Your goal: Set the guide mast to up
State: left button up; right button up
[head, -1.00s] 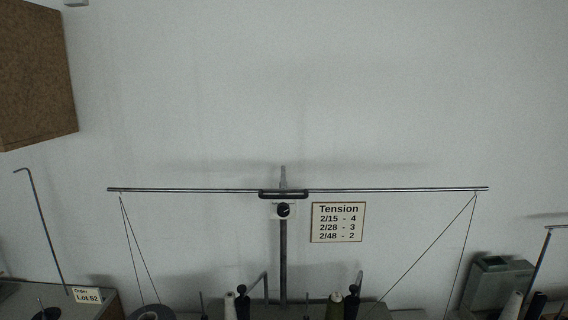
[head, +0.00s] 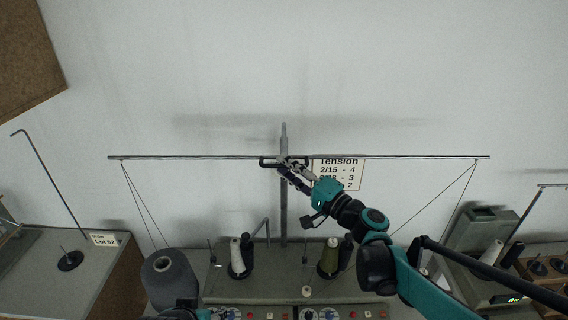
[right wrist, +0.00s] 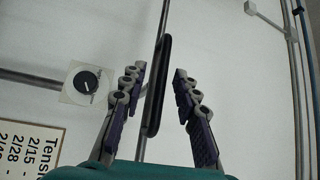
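The guide mast is an upright grey post (head: 284,212) with a long thin crossbar (head: 180,157). A dark loop handle sits at the middle of the crossbar and is partly hidden by my right gripper (head: 287,166) in the head view. In the right wrist view the handle (right wrist: 157,88) lies between the two fingers of my right gripper (right wrist: 160,77). The fingers are open, one on each side, with visible gaps to the handle. A round dial (right wrist: 86,83) on a pale plate is beside the left finger. My left gripper's fingers are not seen.
A tension sign (head: 345,172) is on the wall behind the bar, partly covered by my right gripper. Threads hang from both bar ends. The wall above the bar is clear.

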jog(key=shift+w+a, duration=0.3)
jog(key=shift+w, duration=0.05)
jog(key=shift+a+r, duration=0.15)
grip_shut()
jog(key=shift+r, duration=0.1)
